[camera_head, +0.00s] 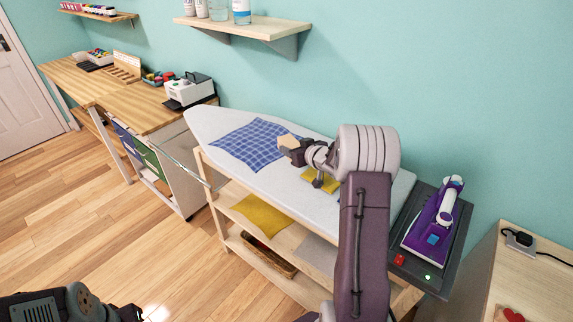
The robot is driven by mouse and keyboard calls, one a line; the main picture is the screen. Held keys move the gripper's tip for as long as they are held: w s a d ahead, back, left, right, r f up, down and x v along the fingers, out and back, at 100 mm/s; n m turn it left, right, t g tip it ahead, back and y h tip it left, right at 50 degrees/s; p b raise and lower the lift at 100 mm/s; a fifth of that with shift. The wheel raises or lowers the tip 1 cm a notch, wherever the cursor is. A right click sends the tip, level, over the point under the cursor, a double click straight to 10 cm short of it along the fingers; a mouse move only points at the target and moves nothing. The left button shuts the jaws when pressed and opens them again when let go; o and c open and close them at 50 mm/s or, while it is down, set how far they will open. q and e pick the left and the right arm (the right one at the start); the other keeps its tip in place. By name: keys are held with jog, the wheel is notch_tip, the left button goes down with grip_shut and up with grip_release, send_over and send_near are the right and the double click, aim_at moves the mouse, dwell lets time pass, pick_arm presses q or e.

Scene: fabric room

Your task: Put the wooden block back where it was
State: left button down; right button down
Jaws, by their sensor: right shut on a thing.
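A small light-brown wooden block (287,141) is in my right gripper (291,147), above the ironing board (330,211). My right gripper is shut on the block, and the block covers much of its fingertips. A blue checked cloth (248,142) lies on the board just left of the block. A yellow cloth (318,183) lies below and right of the gripper, partly hidden by my right arm.
A purple iron (433,220) stands on a dark station (411,246) at the board's right end. Shelves under the board hold a folded yellow cloth (262,215) and a basket (268,256). Floor at left is clear.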

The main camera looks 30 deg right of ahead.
aim_at(287, 166)
jog(key=shift+w+a+f, duration=0.3)
jog(key=shift+w+a, duration=0.05)
jog(key=shift+w, duration=0.15)
jog(key=shift+w+a+f, duration=0.3)
jog(key=shift+w+a, duration=0.05)
jog(key=shift+w, duration=0.1)
notch_tip(287, 166, down, 4)
jog(key=shift+s+r+b, duration=0.1)
jog(key=shift+r+b, duration=0.15)
jog(key=shift+b, duration=0.5)
jog(key=shift+f, duration=0.35)
jog(key=shift+f, duration=0.1)
jog(key=c, duration=0.6)
grip_release()
jog(key=shift+f, duration=0.15)
jog(key=shift+c, duration=0.2)
